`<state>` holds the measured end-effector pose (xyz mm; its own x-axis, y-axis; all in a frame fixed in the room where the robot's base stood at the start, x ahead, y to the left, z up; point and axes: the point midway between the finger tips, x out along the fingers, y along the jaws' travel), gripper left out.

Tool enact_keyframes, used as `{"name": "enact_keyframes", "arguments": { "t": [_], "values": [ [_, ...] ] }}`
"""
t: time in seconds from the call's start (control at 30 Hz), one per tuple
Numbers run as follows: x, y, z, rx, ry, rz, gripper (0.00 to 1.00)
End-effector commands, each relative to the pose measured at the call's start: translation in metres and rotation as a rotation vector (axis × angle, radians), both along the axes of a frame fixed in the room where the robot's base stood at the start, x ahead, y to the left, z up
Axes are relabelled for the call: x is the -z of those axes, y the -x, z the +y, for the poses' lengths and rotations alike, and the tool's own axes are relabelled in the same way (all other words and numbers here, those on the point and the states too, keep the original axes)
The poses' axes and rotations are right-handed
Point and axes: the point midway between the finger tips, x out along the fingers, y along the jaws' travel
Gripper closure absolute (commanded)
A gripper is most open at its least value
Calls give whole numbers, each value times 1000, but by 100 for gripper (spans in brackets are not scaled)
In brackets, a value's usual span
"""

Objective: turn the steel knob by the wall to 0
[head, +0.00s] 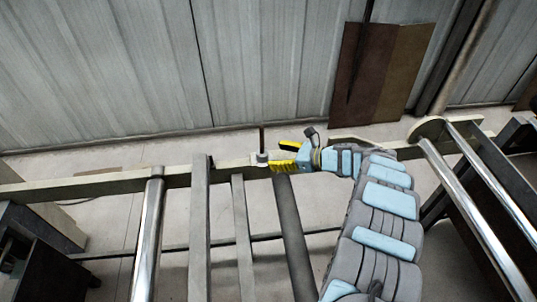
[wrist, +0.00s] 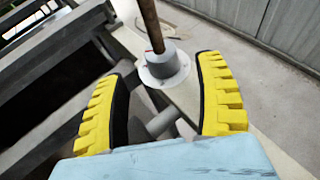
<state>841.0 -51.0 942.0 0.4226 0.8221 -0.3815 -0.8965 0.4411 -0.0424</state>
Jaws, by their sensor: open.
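The steel knob (wrist: 167,66) is a grey cylinder on a wider pale round base, with a dark brown rod rising behind it and a small red mark near its top. In the head view the knob (head: 262,158) sits on the pale beam by the wall. My gripper (head: 284,155) is open just right of the knob, with its yellow fingers pointing left. In the wrist view my gripper (wrist: 165,85) has its yellow pads apart, and the knob shows between and slightly beyond the fingertips. I see no contact. The scale and its 0 are not readable.
A pale beam (head: 110,184) runs along the corrugated wall (head: 130,70). Steel rollers (head: 148,235) and grey bars (head: 200,230) lie in front of it. Brown boards (head: 380,70) lean on the wall. A strip of floor (wrist: 270,70) is clear along the wall.

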Motion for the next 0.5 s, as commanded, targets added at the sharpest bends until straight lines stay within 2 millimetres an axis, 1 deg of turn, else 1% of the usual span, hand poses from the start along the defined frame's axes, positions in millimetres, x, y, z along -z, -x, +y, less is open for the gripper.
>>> {"name": "enact_keyframes", "arguments": {
  "t": [0.03,0.2,0.3,0.5],
  "values": [
    [-5,3,-10,5,2,-1,30],
    [-15,15,-32,4,2,-1,30],
    [-18,20,-40,2,1,0,30],
    [-21,24,-46,0,1,0,30]
  ]
}}
